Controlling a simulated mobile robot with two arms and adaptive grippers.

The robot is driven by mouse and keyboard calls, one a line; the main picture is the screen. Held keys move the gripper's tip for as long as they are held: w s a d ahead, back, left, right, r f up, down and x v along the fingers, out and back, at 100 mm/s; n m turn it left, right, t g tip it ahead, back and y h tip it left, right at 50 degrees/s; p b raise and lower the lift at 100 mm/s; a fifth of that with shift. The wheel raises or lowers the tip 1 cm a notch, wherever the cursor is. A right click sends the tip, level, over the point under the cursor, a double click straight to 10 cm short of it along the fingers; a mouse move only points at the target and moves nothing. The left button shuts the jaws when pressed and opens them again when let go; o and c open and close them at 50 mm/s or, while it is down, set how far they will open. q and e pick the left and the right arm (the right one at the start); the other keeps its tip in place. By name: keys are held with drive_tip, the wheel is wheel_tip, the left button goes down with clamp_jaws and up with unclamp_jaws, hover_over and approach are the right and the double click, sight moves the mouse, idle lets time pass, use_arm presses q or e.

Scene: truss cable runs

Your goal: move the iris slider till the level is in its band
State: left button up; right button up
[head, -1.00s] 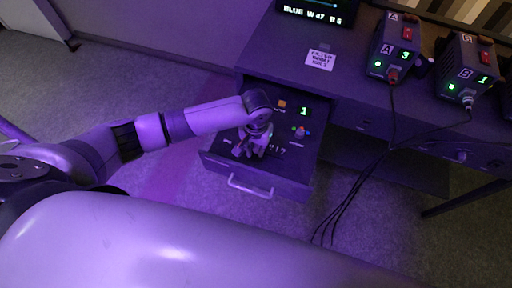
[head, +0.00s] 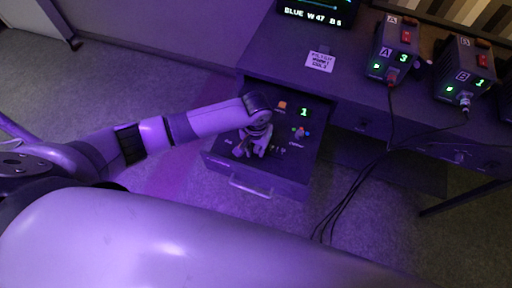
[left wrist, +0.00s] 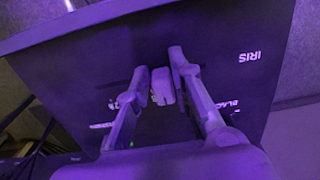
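The iris control panel is in an open drawer (head: 232,165) under the desk. In the left wrist view the word IRIS (left wrist: 248,57) is on its right part, upside down. A small pale slider knob (left wrist: 162,87) sits between the fingertips of my left gripper (left wrist: 160,68). The right finger is close against the knob. A narrow gap seems to show at the left finger, so I cannot tell whether they grip it. In the head view my left gripper (head: 253,146) reaches down over the panel and hides the slider. My right gripper is out of view.
A dark screen (head: 318,12) reads about BLUE W 47 B 6. Box A (head: 393,50) shows 3 and box B (head: 465,70) shows 1, with black cables hanging down. A green 1 (head: 303,112) glows on the panel. The drawer handle (head: 250,187) faces the open floor.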

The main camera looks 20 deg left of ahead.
sight(256, 150)
use_arm(q)
drive_tip(key=o, duration=0.3)
wheel_tip(256, 150, up, 12)
idle(0.7)
idle(0.3)
